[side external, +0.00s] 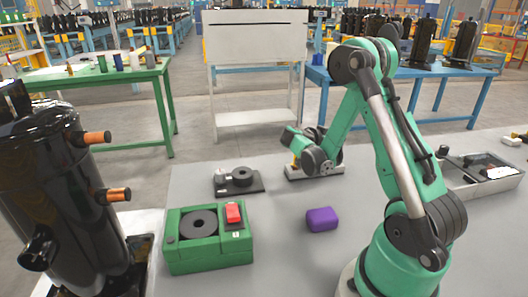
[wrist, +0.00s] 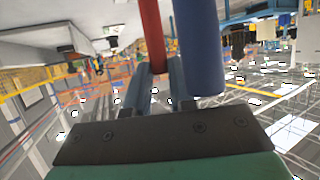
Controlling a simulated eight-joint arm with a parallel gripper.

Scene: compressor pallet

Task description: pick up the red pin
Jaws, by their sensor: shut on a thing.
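The red pin (wrist: 152,38) stands between the two grey fingers of my gripper (wrist: 159,80) in the wrist view. The fingers are shut on its lower end, and its upper end runs out of the top of the picture. A thicker blue cylinder (wrist: 200,50) is close beside it on the right. I cannot tell whether the two touch. In the side external view the end of my arm is bent low over the far part of the grey table, by a small light block (side external: 328,171). The red pin and the fingertips are not clear there.
A green box (side external: 208,256) with a red switch, a purple block (side external: 321,219) and a dark fixture (side external: 239,181) are on the grey table. A black compressor (side external: 52,185) stands at left, a grey tray (side external: 478,178) at right. The table's front middle is mostly free.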

